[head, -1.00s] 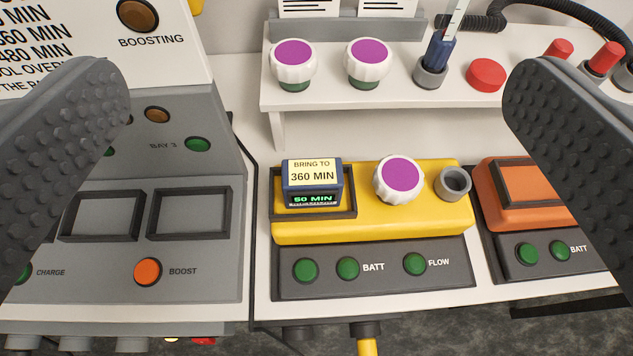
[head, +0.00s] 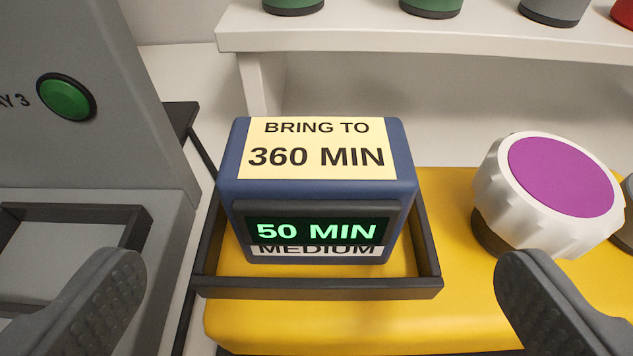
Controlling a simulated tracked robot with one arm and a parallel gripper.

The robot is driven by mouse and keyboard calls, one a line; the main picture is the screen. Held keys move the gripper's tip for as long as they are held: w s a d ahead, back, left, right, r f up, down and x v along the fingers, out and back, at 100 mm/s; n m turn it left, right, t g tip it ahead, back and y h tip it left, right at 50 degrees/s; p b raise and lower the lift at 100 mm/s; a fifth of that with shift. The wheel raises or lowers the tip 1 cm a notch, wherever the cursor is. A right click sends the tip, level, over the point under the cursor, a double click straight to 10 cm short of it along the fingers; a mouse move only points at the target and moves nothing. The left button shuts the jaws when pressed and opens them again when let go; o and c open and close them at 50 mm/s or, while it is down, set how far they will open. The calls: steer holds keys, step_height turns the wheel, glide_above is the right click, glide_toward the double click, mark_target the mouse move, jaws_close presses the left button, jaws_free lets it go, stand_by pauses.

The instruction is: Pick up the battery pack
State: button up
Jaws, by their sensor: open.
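The battery pack (head: 227,185) is a blue box with a cream label on top reading "BRING TO 360 MIN". Its front display shows "50 MIN" in green, with "MEDIUM" partly visible below. It sits upright in a dark-framed tray (head: 315,288) on the yellow unit (head: 480,310). My gripper (head: 318,295) is open and empty, with one finger at the lower left and one at the lower right. The pack lies between the fingers in the picture, a little farther up, and neither finger appears to touch it.
A white ribbed knob with a purple top (head: 560,180) stands on the yellow unit, close right of the pack. The grey charger console (head: 90,140) rises at left, with an empty framed bay (head: 50,260). A white shelf (head: 400,38) runs behind.

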mark_target(316, 118)
steer(key=x, duration=0.5)
steer(key=shift+w+r, duration=0.1)
steer(key=shift+w, duration=0.05)
steer(key=shift+x, duration=2.85)
steer(key=c, duration=1.5)
step_height(316, 118, up, 4)
steer(key=shift+a+f, duration=0.1)
steer(key=shift+f, duration=0.1)
steer(key=s+b, duration=0.2)
steer(key=s, duration=0.3)
steer(key=s+r+b, duration=0.1)
steer(key=s+b, duration=0.2)
steer(key=s, duration=0.2)
steer(key=s+b, duration=0.2)
steer(key=s, duration=0.4)
steer(key=shift+r, duration=0.15)
